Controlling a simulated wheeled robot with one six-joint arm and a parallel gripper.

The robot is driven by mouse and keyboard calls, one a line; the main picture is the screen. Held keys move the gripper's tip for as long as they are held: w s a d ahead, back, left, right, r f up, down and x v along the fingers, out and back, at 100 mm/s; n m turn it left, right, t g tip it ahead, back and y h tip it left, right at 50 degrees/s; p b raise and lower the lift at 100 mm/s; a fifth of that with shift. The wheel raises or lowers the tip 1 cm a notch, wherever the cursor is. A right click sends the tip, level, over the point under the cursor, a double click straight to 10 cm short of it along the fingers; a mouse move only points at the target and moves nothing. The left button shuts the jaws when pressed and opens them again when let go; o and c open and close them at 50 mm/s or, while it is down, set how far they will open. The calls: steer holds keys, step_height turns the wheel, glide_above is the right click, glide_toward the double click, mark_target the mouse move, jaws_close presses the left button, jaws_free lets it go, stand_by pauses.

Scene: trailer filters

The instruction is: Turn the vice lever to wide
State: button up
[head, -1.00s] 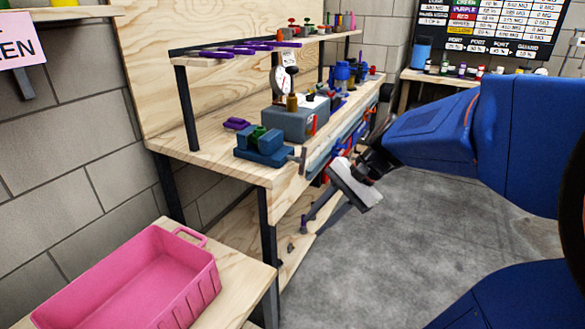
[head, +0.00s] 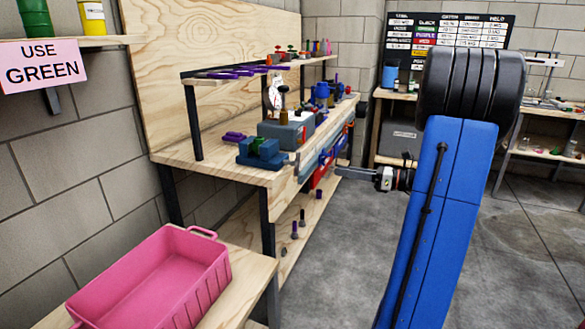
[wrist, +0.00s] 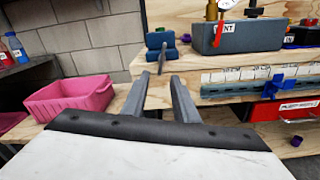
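The blue vice (head: 256,157) sits at the near end of the wooden workbench, with a green piece (head: 264,144) at its top. Its grey lever (head: 297,160) sticks out at the bench's front edge. In the wrist view the vice (wrist: 157,40) is ahead, and the lever (wrist: 162,59) appears as a thin upright rod in line with the gap between my fingers. My gripper (wrist: 159,76) is open and empty. In the head view my gripper (head: 341,172) is right of the lever, in front of the bench, apart from it. The lever's exact setting is too small to read.
A grey box with a red lever (wrist: 218,37) stands right of the vice. A pink crate (head: 150,282) is on a lower table at the near left. Blue and red items (wrist: 283,82) line the bench front. A sign reads "USE GREEN" (head: 42,63). Open floor lies right of the bench.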

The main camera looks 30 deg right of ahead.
mark_target(298, 168)
steer(key=x, duration=1.7)
steer(key=shift+w+d+r, duration=0.15)
steer(key=shift+w+d, duration=0.05)
steer(key=shift+d, duration=0.1)
jaws_close()
